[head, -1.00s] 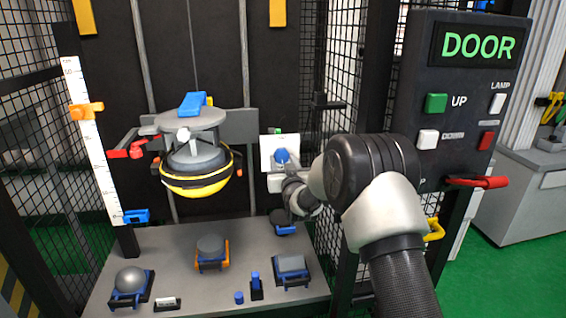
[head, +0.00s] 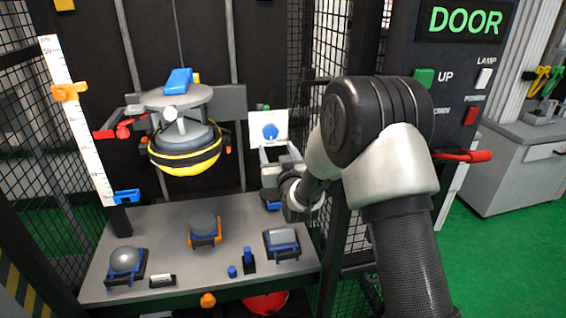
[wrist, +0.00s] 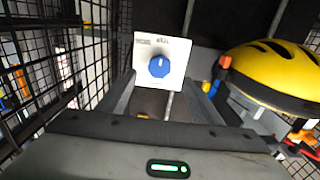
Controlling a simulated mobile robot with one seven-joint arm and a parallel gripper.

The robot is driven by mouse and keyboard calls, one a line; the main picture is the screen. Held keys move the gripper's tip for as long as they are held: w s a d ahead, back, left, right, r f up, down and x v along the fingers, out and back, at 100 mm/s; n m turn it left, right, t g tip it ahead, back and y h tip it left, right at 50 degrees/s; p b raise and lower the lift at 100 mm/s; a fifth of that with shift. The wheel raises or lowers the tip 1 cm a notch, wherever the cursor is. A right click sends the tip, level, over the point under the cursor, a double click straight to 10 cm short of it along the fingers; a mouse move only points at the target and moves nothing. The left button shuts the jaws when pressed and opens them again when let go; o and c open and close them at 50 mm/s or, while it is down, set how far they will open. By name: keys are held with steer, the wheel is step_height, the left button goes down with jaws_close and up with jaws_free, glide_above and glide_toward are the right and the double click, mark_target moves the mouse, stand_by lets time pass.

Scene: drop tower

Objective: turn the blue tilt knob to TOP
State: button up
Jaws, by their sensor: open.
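The blue tilt knob (head: 270,131) sits on a white plate (head: 282,122) on the drop tower, right of the yellow-and-black carriage (head: 186,160). In the wrist view the knob (wrist: 159,66) is a faceted blue dial with a pale pointer mark near its top. My gripper (head: 270,152) is open and empty, in front of and a little below the knob. Its two fingers spread on either side below the plate in the wrist view (wrist: 160,95), apart from the knob.
The bench (head: 165,240) below holds a grey ball (head: 124,259) and several blocks in holders. Wire mesh (wrist: 75,60) stands close on the left in the wrist view. A yellow helmet-like shell (wrist: 272,68) is close on the right. A control panel reading DOOR (head: 465,20) stands at right.

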steer(key=v, duration=0.8)
steer(key=shift+s+p, duration=0.3)
steer(key=shift+p, duration=0.05)
steer(key=shift+d, duration=0.1)
